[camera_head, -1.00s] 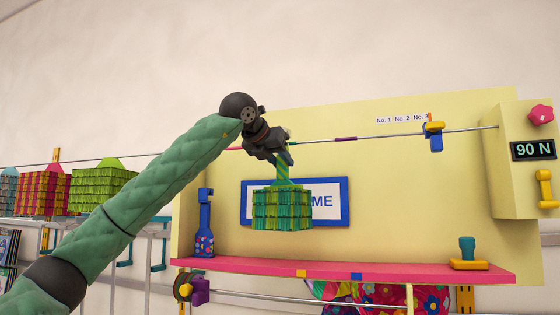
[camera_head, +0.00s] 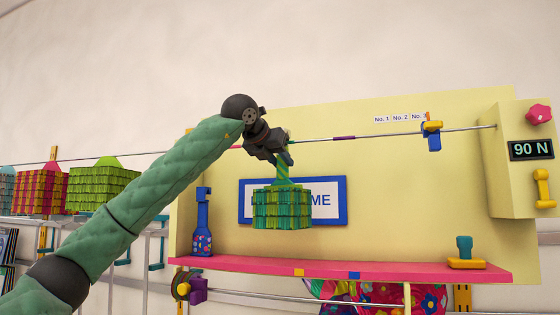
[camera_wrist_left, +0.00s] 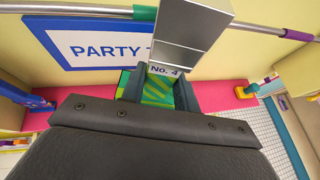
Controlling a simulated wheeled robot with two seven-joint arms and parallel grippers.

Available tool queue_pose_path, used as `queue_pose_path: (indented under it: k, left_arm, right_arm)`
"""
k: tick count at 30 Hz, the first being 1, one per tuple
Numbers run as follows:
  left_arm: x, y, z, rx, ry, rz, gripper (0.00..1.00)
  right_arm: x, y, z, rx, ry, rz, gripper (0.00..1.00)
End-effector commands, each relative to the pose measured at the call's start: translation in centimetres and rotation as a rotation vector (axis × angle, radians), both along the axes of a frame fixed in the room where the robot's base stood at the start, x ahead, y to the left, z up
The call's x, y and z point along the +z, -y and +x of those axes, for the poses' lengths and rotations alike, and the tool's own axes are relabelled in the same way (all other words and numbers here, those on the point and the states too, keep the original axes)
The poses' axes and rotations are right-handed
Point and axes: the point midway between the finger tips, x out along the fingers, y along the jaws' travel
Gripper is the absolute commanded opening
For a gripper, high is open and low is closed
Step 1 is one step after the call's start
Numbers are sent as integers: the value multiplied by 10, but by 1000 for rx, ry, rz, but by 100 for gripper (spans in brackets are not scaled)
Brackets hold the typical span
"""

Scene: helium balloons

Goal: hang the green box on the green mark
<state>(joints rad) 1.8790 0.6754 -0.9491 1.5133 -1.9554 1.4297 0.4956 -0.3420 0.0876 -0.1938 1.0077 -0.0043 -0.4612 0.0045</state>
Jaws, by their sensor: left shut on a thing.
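The green box (camera_head: 282,208) hangs below my left gripper (camera_head: 284,158), in front of the white sign with the blue frame. My left gripper is shut on the box's striped green upper part, which also shows between the fingers in the left wrist view (camera_wrist_left: 158,88). A grey metal piece (camera_wrist_left: 180,40) with a "No. 4" label stands above the fingers there and overlaps the rail. The green mark (camera_wrist_left: 145,13) is on the rail (camera_wrist_left: 230,22), just left of this metal piece in that view. I cannot tell whether the metal piece touches the rail. My right gripper is out of view.
A purple mark (camera_head: 344,138) and a yellow-blue slider (camera_head: 433,136) are on the rail to the right. A pink shelf (camera_head: 340,268) runs below the box, with a blue bottle (camera_head: 202,225) at its left. Other boxes (camera_head: 103,188) hang at far left.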

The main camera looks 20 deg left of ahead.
Motion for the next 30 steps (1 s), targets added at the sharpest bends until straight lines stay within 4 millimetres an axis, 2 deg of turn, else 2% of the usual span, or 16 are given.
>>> queue_pose_path:
  k: [18, 30]
  left_arm:
    - [1, 0, 12, 0, 1, -1, 0]
    - [1, 1, 20, 0, 1, 0, 0]
  right_arm:
    - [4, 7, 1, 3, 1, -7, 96]
    - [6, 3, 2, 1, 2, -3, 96]
